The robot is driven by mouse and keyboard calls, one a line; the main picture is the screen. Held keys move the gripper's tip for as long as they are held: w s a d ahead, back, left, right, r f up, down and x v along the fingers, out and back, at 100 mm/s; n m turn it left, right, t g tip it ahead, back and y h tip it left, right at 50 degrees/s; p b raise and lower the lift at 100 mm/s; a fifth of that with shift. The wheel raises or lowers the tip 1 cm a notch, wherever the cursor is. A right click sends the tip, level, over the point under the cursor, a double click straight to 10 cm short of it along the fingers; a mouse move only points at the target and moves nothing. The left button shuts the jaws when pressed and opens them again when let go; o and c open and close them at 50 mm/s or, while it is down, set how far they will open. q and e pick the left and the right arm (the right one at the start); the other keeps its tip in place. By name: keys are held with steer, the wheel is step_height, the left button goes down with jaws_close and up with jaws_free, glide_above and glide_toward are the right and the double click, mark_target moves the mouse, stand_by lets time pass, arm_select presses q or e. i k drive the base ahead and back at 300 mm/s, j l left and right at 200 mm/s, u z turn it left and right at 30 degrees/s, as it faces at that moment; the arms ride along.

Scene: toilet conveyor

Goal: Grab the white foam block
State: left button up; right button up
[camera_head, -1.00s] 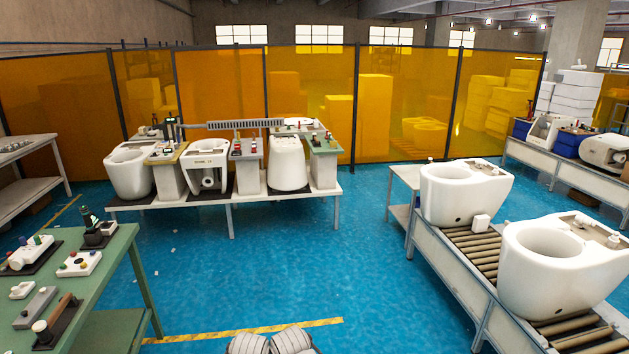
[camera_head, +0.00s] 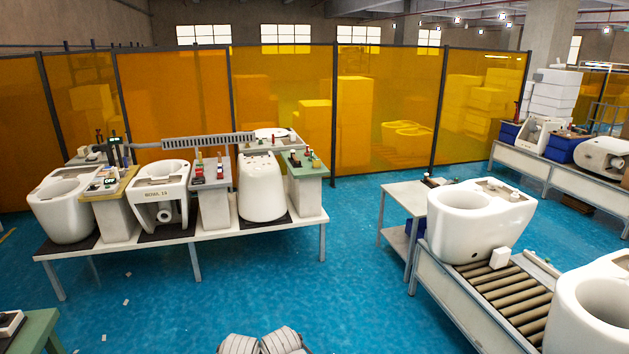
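I cannot tell whether the block touches the toilet. Two rounded pale grey parts of mine show at the bottom middle of the view. No gripper fingers are in view, and nothing touches the block.
A long bench (camera_head: 180,240) with toilets and test gear stands at the left. A small side table (camera_head: 405,195) adjoins the conveyor's far end. A green table corner (camera_head: 40,328) is at bottom left. Blue floor (camera_head: 340,265) between bench and conveyor is clear. Orange panels (camera_head: 285,110) close the back.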

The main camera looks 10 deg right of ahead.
mark_target(501, 257)
steer(key=i+z, duration=0.25)
steer(key=i, duration=0.2)
steer(key=i+z, duration=0.3)
steer(key=i, duration=0.15)
steer(key=i+j+z, duration=0.25)
steer(key=i, duration=0.15)
steer(key=i+j+z, duration=0.1)
steer(key=i+z, duration=0.15)
steer(key=i, duration=0.2)
steer(key=i+j+z, duration=0.2)
steer(key=i+z, duration=0.15)
steer(key=z, duration=0.15)
steer(key=i+j+z, duration=0.3)
steer(key=z, duration=0.15)
steer(key=i+j+z, duration=0.3)
steer(key=j+z, duration=0.2)
steer(key=i+j+z, duration=0.2)
steer(key=j+z, duration=0.25)
steer(key=i+j+z, duration=0.1)
steer(key=j+z, duration=0.15)
steer(key=j, duration=0.25)
steer(key=j+z, duration=0.2)
steer(key=j, duration=0.35)
